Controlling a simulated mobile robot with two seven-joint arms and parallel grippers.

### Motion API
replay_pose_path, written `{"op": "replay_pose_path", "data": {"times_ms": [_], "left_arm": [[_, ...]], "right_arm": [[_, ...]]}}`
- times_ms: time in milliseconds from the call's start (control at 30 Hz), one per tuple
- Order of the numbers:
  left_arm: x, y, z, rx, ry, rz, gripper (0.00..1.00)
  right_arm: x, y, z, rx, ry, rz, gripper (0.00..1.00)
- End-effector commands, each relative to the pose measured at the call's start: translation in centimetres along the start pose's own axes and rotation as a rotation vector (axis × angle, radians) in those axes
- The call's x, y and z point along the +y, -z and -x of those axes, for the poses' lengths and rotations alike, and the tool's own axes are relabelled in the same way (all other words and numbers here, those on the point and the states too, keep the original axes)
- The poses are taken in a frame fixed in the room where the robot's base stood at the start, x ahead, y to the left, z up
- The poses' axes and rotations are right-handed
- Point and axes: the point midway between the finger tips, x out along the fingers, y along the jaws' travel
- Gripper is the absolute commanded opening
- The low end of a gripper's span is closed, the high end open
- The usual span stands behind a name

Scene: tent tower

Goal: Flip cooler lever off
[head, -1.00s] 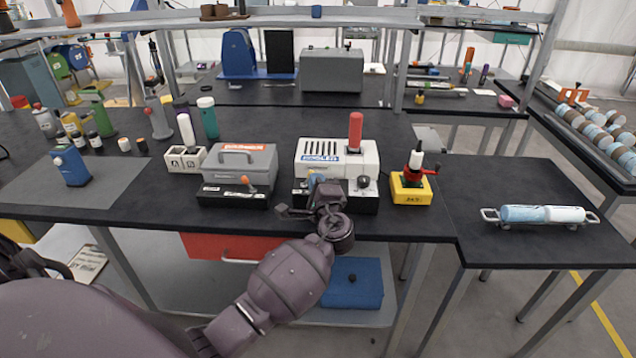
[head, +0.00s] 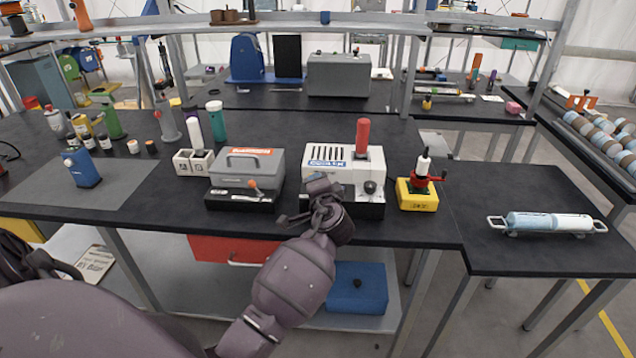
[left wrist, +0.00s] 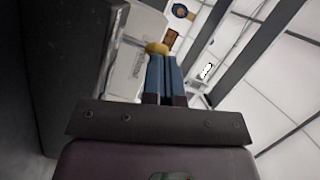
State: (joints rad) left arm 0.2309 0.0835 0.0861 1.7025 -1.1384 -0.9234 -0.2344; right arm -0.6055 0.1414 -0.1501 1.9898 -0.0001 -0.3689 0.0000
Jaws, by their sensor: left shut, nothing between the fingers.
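A white slotted machine with a red cylinder on top (head: 340,162), seemingly the cooler, stands on the black bench. It has a dark knob (head: 370,187) at its front right. My left gripper (head: 321,186) is in front of its left half and hides part of the front. In the left wrist view the blue fingers (left wrist: 162,62) are shut together with nothing between them. A yellow-orange round knob (left wrist: 157,47) shows just beyond their tips, beside a pale machine body (left wrist: 128,70). I cannot tell whether they touch. My right gripper is not in view.
A grey handled case with an orange-tipped lever (head: 247,165) stands left of the machine. A yellow-based device with a red crank (head: 417,195) stands to the right. White blocks (head: 193,161) and bottles are farther left. The bench's front edge lies under my left forearm.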

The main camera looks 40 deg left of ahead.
Motion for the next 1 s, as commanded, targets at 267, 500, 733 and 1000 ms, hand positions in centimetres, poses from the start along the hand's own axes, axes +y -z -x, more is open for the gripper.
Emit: {"op": "replay_pose_path", "data": {"times_ms": [267, 500, 733, 1000], "left_arm": [[-0.4, -0.5, -0.2, -0.001, -0.032, 0.102, 0.00], [-0.5, -0.8, -0.2, -0.002, -0.055, 0.170, 0.00], [-0.5, -1.0, -0.3, -0.001, -0.071, 0.220, 0.00], [-0.5, -1.2, -0.4, -0.002, -0.085, 0.261, 0.00]], "right_arm": [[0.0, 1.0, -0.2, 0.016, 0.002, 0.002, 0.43], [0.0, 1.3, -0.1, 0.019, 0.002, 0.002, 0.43], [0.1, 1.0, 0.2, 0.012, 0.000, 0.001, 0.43], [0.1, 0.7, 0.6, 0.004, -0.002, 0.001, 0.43]]}}
